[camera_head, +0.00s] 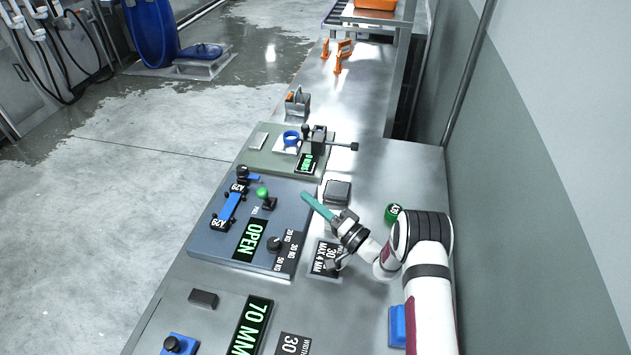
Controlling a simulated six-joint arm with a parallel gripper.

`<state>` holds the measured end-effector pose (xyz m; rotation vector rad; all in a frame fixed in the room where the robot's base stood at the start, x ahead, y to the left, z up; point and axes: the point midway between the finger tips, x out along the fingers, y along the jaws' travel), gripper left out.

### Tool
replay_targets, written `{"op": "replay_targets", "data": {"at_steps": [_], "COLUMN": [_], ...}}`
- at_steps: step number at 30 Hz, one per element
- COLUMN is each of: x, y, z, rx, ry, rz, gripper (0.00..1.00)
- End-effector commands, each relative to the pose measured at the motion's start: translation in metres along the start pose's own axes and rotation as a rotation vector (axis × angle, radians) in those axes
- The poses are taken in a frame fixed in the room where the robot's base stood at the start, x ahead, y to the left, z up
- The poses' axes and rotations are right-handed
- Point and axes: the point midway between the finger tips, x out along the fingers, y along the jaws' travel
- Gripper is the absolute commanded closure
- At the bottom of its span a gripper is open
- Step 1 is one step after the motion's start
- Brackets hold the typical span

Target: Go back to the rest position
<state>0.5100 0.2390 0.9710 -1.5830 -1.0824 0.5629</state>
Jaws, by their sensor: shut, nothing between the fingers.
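My gripper (308,197) is at the end of my white arm, which comes in from the lower right. Its slim teal fingers are together, with nothing seen between them. A small grey block (337,192) shows just right of the fingertips. The height of the gripper above the bench is hard to tell.
The metal bench (400,165) runs away from me beside a wall on the right. A green-grey panel (262,160) with a lever and blue ring (291,137) lies beyond the gripper. A green round tag (393,212) and a blue block (397,326) lie near my arm. Orange-handled items (339,57) stand farther back.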

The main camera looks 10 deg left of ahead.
Motion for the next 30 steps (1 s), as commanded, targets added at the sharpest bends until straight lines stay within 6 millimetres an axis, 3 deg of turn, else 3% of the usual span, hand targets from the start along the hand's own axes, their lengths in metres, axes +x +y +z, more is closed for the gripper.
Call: {"op": "replay_targets", "data": {"at_steps": [3,5,8,9,11,12,14,15,18,22,25,27,30], "x": [0.001,0.004,0.01,0.005,-0.013,-0.032,-0.068,-0.097,-0.176,-0.267,-0.31,-0.326,-0.334], "y": [-0.002,-0.016,-0.081,-0.115,-0.164,-0.192,-0.224,-0.24,-0.263,-0.267,-0.264,-0.263,-0.262], "z": [0.0,0.001,0.015,0.028,0.053,0.071,0.098,0.115,0.148,0.165,0.166,0.165,0.164], "rx": [0.002,0.023,0.133,0.193,0.278,0.325,0.376,0.398,0.411,0.369,0.329,0.312,0.304], "ry": [-0.005,-0.043,-0.236,-0.35,-0.52,-0.617,-0.725,-0.771,-0.771,-0.59,-0.436,-0.368,-0.332], "rz": [-0.001,-0.006,0.004,0.041,0.145,0.242,0.423,0.562,0.938,1.338,1.509,1.567,1.597], "gripper": [1.0,1.0,1.0,1.0,1.0,1.0,1.0,1.0,1.0,1.0,1.0,1.0,1.0]}}
